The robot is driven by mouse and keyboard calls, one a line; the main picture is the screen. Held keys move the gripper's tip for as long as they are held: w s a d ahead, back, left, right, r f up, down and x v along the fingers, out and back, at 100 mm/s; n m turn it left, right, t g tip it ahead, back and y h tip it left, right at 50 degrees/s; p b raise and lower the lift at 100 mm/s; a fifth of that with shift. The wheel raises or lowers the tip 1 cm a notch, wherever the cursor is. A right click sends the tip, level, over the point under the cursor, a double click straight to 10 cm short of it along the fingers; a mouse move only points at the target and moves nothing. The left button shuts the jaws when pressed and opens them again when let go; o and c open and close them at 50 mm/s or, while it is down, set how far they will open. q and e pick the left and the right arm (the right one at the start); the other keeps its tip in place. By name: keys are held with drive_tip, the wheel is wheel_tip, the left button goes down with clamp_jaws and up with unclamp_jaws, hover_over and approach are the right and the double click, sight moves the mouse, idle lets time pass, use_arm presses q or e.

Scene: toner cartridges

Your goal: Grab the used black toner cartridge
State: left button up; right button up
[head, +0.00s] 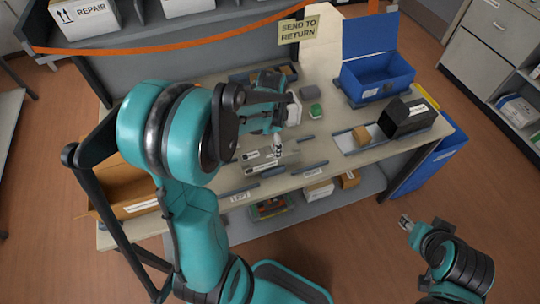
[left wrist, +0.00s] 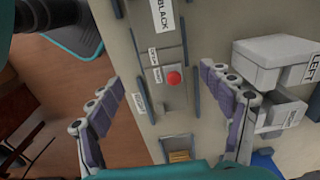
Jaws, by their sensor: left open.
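My left gripper (head: 276,140) is over the middle of the table in the head view, fingers pointing down. In the left wrist view it (left wrist: 168,125) is open and empty, its purple-padded fingers wide apart. Between and beyond them is a grey panel with a red round part (left wrist: 174,78) and a white label reading BLACK (left wrist: 162,14) at the top. I cannot tell for sure which thing is the used black toner cartridge; dark, white-labelled strips (head: 262,167) lie below the gripper in the head view. My right gripper (head: 405,222) is off the table's front right; its jaw state is unclear.
A blue open box (head: 376,88) stands at the back right. A black box (head: 408,118) and a small cardboard cube (head: 361,135) are at the right end. White boxes (left wrist: 272,60) stand beside the right finger in the wrist view. A cardboard box (head: 120,190) is at the left.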

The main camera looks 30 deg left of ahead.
sight(270, 153)
use_arm(q)
drive_tip(key=shift+w+a+f, duration=0.15)
drive_tip(key=shift+a+f, duration=0.1)
drive_tip(key=shift+f, duration=0.15)
drive_tip(key=f, duration=0.1)
drive_tip(key=f+b, duration=0.1)
drive_tip(key=shift+s+f, duration=0.25)
drive_tip(key=shift+f, duration=0.05)
wheel_tip(270, 153, down, 5)
drive_tip(key=shift+w+a+b, duration=0.1)
drive_tip(key=shift+b, duration=0.9)
drive_tip(key=shift+r, duration=0.1)
drive_tip(key=c, duration=1.6)
drive_tip(key=shift+r, duration=0.1)
